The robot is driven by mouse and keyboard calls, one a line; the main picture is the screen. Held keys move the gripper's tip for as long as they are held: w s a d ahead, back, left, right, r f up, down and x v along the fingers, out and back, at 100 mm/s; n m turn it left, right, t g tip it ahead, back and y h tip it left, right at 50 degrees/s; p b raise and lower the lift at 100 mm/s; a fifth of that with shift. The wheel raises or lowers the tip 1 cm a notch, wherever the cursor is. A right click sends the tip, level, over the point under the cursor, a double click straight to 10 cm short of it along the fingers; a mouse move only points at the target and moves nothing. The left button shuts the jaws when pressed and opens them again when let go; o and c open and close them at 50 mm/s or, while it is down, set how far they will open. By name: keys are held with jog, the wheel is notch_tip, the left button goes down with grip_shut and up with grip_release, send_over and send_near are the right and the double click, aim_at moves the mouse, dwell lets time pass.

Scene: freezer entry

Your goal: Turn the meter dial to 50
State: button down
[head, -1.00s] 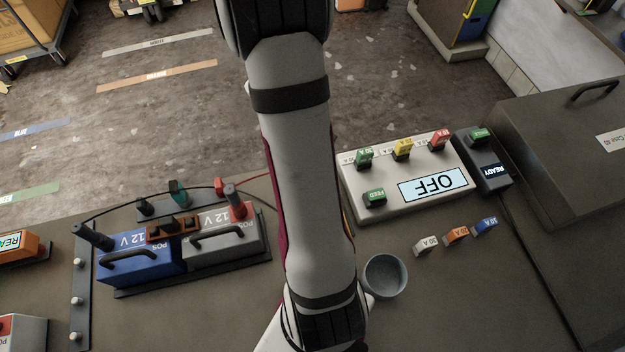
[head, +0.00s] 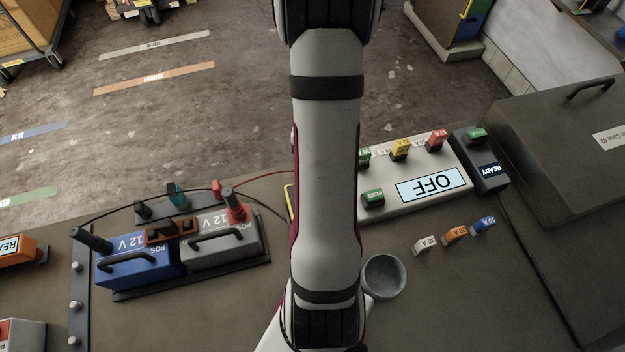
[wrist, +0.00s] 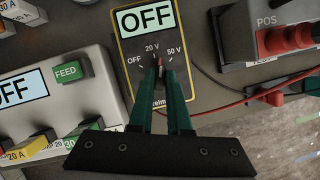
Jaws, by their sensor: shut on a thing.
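The meter (wrist: 147,51) has a yellow edge, a dark face and a screen reading OFF. Its dial (wrist: 160,65) sits below the marks OFF, 20 V and 50 V. My gripper (wrist: 161,76) has teal fingers and is shut on the dial. The fingers cover most of the dial, so its exact setting is hard to read. In the head view my arm hides most of the meter, and only a bit of its yellow edge (head: 289,202) shows.
A white fuse panel (head: 425,190) reading OFF stands right of my arm. Batteries, one blue (head: 135,262) and one grey (head: 222,245), stand to the left. A grey cup (head: 384,277) and several loose fuses are on the bench. A red wire (wrist: 215,107) runs beside the meter.

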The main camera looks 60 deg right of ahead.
jog(key=m+t, duration=0.1)
jog(key=m, duration=0.2)
jog(key=m+t, duration=0.1)
jog(key=m, duration=0.1)
jog(key=shift+s+m, duration=0.15)
jog(key=shift+m, duration=0.55)
jog(key=c, duration=0.9)
grip_release()
jog(key=shift+o, duration=0.2)
jog(key=v, duration=1.5)
jog(key=shift+s+d+r, duration=0.3)
jog(key=shift+s+d, duration=0.05)
